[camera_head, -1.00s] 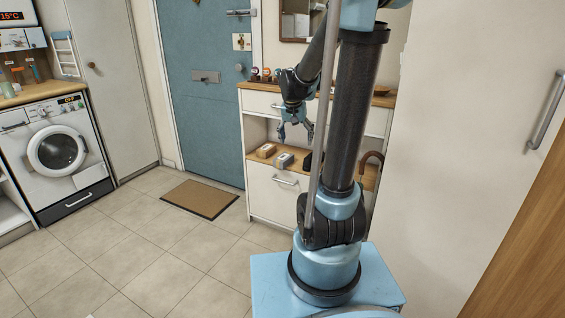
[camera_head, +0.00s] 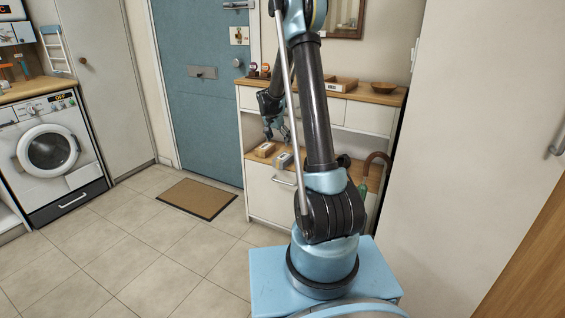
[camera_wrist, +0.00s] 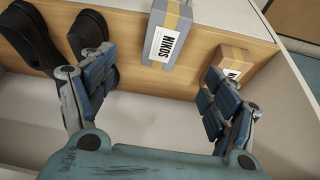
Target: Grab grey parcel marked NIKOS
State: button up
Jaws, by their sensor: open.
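The grey parcel marked NIKOS (camera_wrist: 173,40) shows in the wrist view, lying on the wooden shelf, with a yellow-tan band and a white label. It also shows in the head view (camera_head: 282,162) on the cabinet's lower shelf. My gripper (camera_wrist: 158,100) is open and empty, its two blue-padded fingers spread to either side of the parcel's line. The parcel lies beyond the fingertips, near the picture's top middle, and is not between the pads. In the head view my gripper (camera_head: 276,134) hangs just above the shelf, close to the parcel.
A brown box (camera_wrist: 232,64) with a label sits right of the parcel, near my right finger. Dark shoes (camera_wrist: 58,40) stand on the left, near my left finger. The wooden shelf (camera_wrist: 128,62) is bare between shoes and parcel. The cabinet top (camera_head: 352,94) lies above.

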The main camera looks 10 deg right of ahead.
jog(key=w+f, duration=0.1)
send_near(283, 156)
jog(key=shift+x, duration=1.2)
jog(key=shift+s+x, duration=0.2)
jog(key=shift+x, duration=3.15)
jog(key=shift+c, duration=0.6)
jog(key=c, duration=1.1)
